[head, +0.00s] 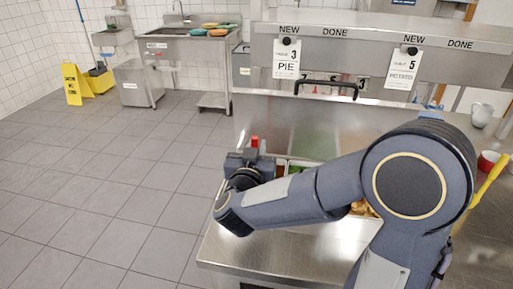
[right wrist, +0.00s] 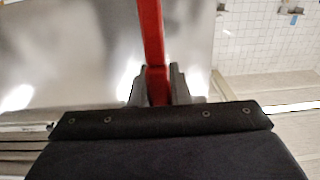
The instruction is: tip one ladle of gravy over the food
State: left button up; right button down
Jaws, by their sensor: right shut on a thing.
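My right gripper (head: 254,158) is over the left part of the steel counter, at the end of my arm that crosses from the right. In the right wrist view its fingers (right wrist: 155,88) are shut on a red handle (right wrist: 151,35), taken to be the ladle's. The red top of the handle (head: 255,142) also shows in the head view. The ladle's bowl is hidden in both views. Some golden-brown food (head: 362,208) shows partly from behind my forearm; what it lies on is mostly hidden. No gravy is visible. My left gripper is out of view.
The steel counter (head: 270,250) has a clear front left part. Green items (head: 301,165) stand behind my forearm. Order tickets (head: 287,60) hang from the shelf above.

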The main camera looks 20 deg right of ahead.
notch_tip(320, 180, up, 10)
jog(key=p, duration=0.9)
jog(key=shift+p, duration=0.35)
